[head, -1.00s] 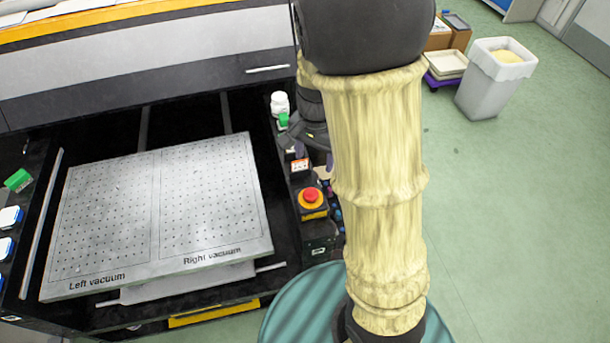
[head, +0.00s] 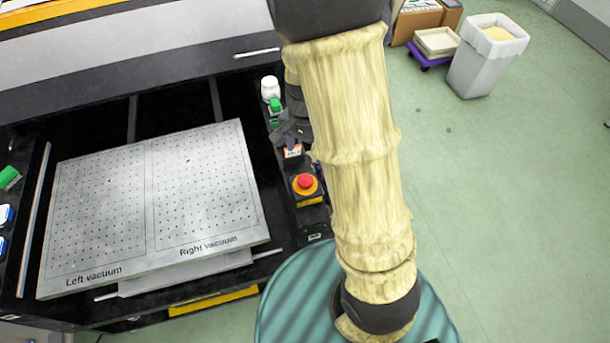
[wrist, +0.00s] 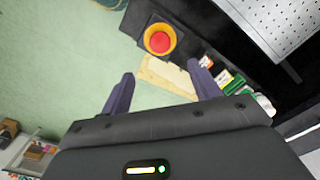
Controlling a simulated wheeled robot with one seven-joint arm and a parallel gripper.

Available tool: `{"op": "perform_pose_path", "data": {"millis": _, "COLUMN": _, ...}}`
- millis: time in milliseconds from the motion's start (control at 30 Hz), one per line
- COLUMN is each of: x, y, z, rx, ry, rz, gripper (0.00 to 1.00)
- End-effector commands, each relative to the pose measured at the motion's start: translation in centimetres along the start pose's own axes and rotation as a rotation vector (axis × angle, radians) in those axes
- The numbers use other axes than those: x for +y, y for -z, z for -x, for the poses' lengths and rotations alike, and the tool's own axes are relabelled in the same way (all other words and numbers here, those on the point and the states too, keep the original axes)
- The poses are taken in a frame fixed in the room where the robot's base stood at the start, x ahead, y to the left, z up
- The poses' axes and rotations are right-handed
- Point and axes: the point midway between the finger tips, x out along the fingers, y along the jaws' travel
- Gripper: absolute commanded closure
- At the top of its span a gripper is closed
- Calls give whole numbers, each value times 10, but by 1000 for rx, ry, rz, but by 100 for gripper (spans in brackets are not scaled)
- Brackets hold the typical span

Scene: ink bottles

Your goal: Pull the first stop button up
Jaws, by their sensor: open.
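The stop button (head: 305,182) is a red knob in a yellow ring on a yellow and black box, on the dark side strip right of the perforated plate. It also shows in the wrist view (wrist: 159,42), ahead of the fingertips. My gripper (wrist: 157,84) is open with nothing between its dark fingers, and the button lies beyond their tips, apart from them. In the head view my gripper is dark and partly hidden by my arm, just above the button in the picture. I cannot tell from the wrist view whether the button is pressed in or out.
The perforated plate (head: 150,205) marked Left vacuum and Right vacuum lies left of the button. A white bottle (head: 270,88) and green items (head: 275,105) stand on the same strip, farther back. A waste bin (head: 485,60) stands on the open green floor at right.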

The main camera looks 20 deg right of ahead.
Motion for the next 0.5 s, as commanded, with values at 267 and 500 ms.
{"op": "perform_pose_path", "data": {"millis": 267, "x": 2, "y": 0, "z": -48, "rx": -2, "ry": -4, "rz": -4, "gripper": 38}}
{"op": "perform_pose_path", "data": {"millis": 500, "x": 2, "y": 0, "z": -85, "rx": -3, "ry": -3, "rz": -3, "gripper": 38}}
